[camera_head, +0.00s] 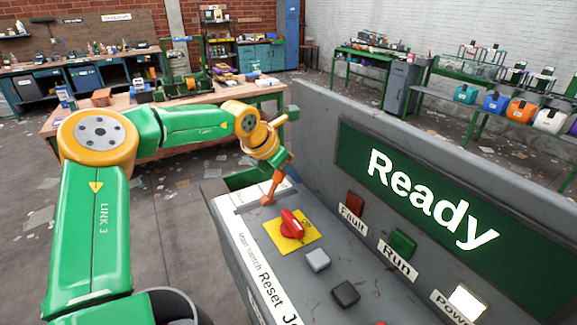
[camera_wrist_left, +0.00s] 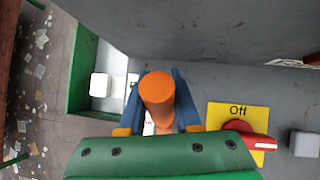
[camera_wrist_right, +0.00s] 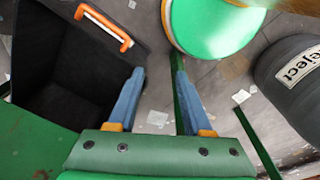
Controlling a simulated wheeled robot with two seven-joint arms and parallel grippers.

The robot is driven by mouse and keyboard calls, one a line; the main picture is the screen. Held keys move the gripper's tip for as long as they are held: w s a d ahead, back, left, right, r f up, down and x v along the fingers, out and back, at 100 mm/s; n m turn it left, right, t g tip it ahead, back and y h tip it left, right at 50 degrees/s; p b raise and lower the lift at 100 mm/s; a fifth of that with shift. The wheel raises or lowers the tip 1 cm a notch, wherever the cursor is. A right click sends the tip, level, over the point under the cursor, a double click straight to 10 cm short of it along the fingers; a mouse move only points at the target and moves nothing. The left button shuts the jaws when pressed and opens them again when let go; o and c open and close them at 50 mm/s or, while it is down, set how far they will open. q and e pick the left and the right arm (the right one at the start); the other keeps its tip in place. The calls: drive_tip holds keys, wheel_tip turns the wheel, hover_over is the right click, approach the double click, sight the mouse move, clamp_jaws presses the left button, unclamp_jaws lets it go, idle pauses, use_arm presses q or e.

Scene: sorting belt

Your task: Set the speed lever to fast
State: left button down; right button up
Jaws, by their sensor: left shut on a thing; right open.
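The speed lever is an orange rod (camera_head: 273,186) rising from the far end of the control panel (camera_head: 330,263). Its round orange top (camera_wrist_left: 158,90) faces me in the left wrist view. My left gripper (camera_head: 284,160) is shut on the lever, with a blue finger on each side of it. White labels (camera_head: 250,197) lie by the lever's foot; their words are too small or hidden, so I cannot tell the lever's setting. My right gripper (camera_wrist_right: 157,72) is open and empty, away from the panel, and shows only in its own wrist view.
A red main switch (camera_head: 291,224) on a yellow plate marked Off sits close beside the lever. A grey button (camera_head: 318,260) and black button (camera_head: 346,293) follow. The upright sign reads Ready (camera_head: 430,195). A dark bin (camera_wrist_right: 70,70) and Reject container (camera_wrist_right: 295,75) flank my right gripper.

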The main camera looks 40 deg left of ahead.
sight(278, 175)
use_arm(q)
drive_tip(key=shift+s+f, duration=0.1)
drive_tip(key=shift+f, duration=0.1)
idle(0.3)
drive_tip(key=c, duration=0.9)
unclamp_jaws()
drive_tip(key=o, duration=0.3)
drive_tip(key=b+v, duration=0.2)
drive_tip(key=v, duration=0.4)
drive_tip(key=shift+r, duration=0.3)
drive_tip(key=shift+s+r, duration=0.2)
drive_tip(key=shift+r, duration=0.1)
drive_tip(key=shift+w, duration=0.15)
drive_tip(key=shift+f, duration=0.1)
